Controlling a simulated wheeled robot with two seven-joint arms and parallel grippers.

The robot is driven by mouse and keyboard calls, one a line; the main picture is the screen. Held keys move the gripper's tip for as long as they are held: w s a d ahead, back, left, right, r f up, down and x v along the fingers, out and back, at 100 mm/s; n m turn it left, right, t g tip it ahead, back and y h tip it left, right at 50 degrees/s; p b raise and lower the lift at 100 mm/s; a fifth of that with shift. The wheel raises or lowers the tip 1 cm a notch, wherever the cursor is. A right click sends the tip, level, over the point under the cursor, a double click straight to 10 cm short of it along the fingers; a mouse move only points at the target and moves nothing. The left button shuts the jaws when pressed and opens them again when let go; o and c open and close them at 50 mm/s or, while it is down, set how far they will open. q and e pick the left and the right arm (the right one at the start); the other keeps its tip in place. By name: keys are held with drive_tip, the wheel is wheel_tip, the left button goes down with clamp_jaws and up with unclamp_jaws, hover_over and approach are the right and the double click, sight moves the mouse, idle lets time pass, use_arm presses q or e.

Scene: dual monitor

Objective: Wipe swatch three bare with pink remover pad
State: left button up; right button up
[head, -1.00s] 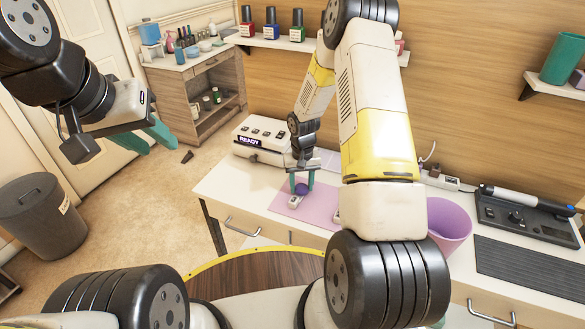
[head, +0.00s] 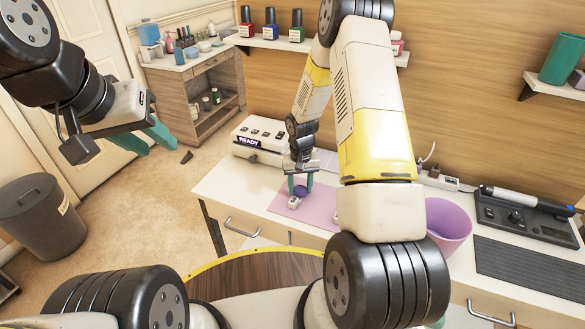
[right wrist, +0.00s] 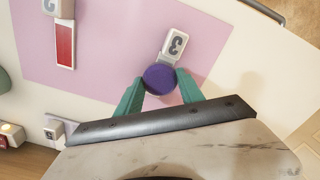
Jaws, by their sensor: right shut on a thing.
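My right gripper (head: 301,187) is shut on a round purple pad (right wrist: 160,79), held between its teal fingertips (right wrist: 161,88). In the head view the pad (head: 300,191) is over the pink mat. In the right wrist view the white swatch with a 3 on its label (right wrist: 174,43) lies on the mat, and the pad covers its near end. The swatch (head: 295,202) also shows in the head view. Whether the pad touches it and any colour beneath are hidden. My left gripper (head: 155,140) is open and empty, high at the left, away from the table.
The pink mat (right wrist: 110,55) also bears a red-striped swatch (right wrist: 65,45), left of swatch three. In the head view, a white box reading READY (head: 260,141) stands behind the mat. A purple bin (head: 448,226) and a dark tool station (head: 525,215) are right of my right arm.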

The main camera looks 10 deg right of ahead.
drive_tip(key=shift+w+d+f, duration=0.1)
drive_tip(key=shift+w+d, duration=0.3)
drive_tip(key=shift+w, duration=0.15)
idle(0.4)
drive_tip(key=shift+r, duration=3.05)
drive_tip(key=shift+r, duration=1.5)
drive_tip(key=shift+f, duration=0.1)
drive_tip(key=shift+s+a+f, duration=0.1)
drive_tip(key=shift+s+f, duration=0.1)
drive_tip(key=shift+f, duration=0.95)
drive_tip(key=shift+s+a+f, duration=0.15)
drive_tip(key=shift+f, duration=0.95)
drive_tip(key=shift+s+a+f, duration=0.1)
drive_tip(key=shift+s+f, duration=0.1)
drive_tip(key=shift+f, duration=0.95)
